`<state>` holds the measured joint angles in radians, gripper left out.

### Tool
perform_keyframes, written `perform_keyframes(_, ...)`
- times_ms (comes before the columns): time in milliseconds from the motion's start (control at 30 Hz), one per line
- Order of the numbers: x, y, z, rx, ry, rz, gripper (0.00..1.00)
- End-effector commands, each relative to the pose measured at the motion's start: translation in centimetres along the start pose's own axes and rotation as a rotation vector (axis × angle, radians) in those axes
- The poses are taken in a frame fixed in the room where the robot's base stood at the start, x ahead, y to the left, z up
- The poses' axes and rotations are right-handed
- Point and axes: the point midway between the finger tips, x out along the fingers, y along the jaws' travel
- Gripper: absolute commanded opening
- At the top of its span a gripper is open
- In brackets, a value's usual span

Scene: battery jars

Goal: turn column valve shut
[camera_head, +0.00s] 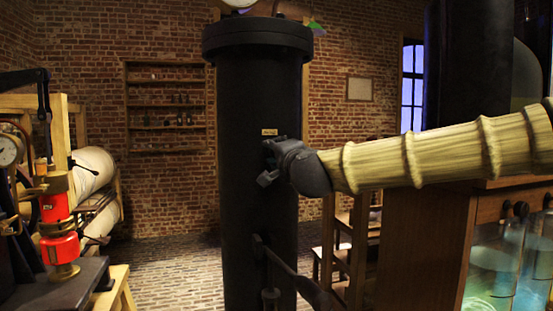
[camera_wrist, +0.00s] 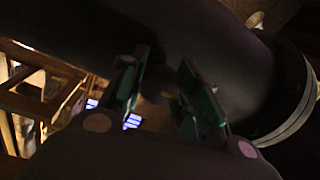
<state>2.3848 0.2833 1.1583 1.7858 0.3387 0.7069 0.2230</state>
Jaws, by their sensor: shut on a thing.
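The black column (camera_head: 258,210) stands upright in the middle of the head view, with a wide flanged top. It also shows as a dark cylinder in the wrist view (camera_wrist: 225,45). My gripper (camera_head: 268,160), at the end of my yellow-sleeved arm, is against the column's right front, just below a small label (camera_head: 269,132). In the wrist view my gripper (camera_wrist: 165,95) has its green-padded fingers on either side of a small dark part, the column valve (camera_wrist: 174,108). It is shut on this valve. The valve is mostly hidden and its angle cannot be told.
A dark lever (camera_head: 292,272) juts from the column below my gripper. A wooden cabinet with glowing glass jars (camera_head: 493,270) stands at right, under my arm. A bench with a red-and-brass device (camera_head: 58,228) is at left. Brick floor (camera_head: 170,270) is clear left of the column.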

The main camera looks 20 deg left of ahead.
Motion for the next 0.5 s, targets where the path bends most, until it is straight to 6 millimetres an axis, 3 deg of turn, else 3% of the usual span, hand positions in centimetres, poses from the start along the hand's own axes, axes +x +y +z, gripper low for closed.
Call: perform_keyframes(500,0.01,0.10,0.02,0.104,0.007,0.003,0.07)
